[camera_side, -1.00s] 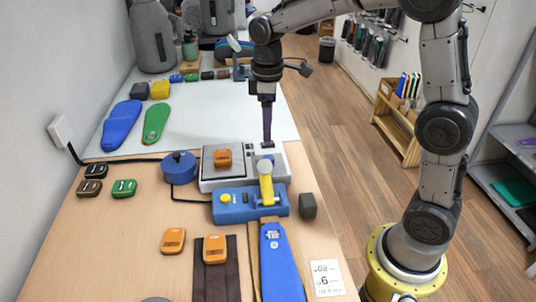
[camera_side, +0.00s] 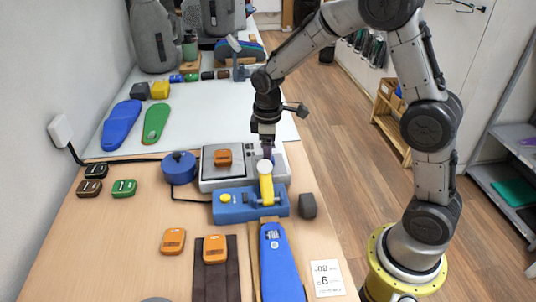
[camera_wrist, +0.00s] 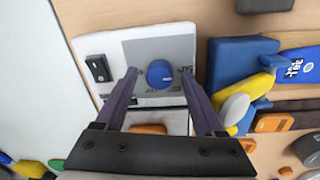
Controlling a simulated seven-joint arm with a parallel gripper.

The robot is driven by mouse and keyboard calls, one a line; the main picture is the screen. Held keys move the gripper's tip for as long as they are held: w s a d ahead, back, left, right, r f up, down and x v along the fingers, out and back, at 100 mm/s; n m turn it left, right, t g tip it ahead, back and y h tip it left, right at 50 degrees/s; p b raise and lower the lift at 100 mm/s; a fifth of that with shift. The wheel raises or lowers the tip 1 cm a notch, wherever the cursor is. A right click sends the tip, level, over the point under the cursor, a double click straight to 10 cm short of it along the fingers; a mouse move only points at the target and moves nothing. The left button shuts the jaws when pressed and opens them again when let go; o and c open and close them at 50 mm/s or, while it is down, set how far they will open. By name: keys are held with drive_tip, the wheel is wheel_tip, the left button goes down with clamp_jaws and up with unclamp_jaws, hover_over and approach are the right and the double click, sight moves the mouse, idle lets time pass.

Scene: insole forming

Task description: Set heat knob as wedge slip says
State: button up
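The heater (camera_side: 208,186) is a pale box with a grey square plate and an orange wedge (camera_side: 223,157) on it. Its blue round knob (camera_wrist: 160,73) shows on the grey panel in the wrist view; in the side view my gripper and a lever hide it. My gripper (camera_wrist: 159,74) is open, with one finger on each side of the knob and gaps visible; whether the tips touch the panel is unclear. It also shows over the heater's right end in the side view (camera_side: 268,155). The white slip (camera_side: 327,279) lies front right, with large print resembling a 6 or 9; the rest is unclear.
A blue press (camera_side: 235,207) with a yellow lever (camera_side: 266,188) stands close in front of the heater. A dark block (camera_side: 307,205) is beside it. A blue pot (camera_side: 179,167) stands left. Orange wedges (camera_side: 173,241) lie in front.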

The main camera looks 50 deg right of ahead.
clamp_jaws()
drive_tip(key=shift+m, duration=0.4)
drive_tip(key=m, duration=0.5)
drive_tip(key=shift+m, duration=0.3)
drive_tip(key=m, duration=0.5)
drive_tip(key=shift+w+g, duration=0.1)
drive_tip(key=shift+g, duration=0.2)
drive_tip(key=shift+m, duration=0.3)
drive_tip(key=shift+o, duration=0.3)
unclamp_jaws()
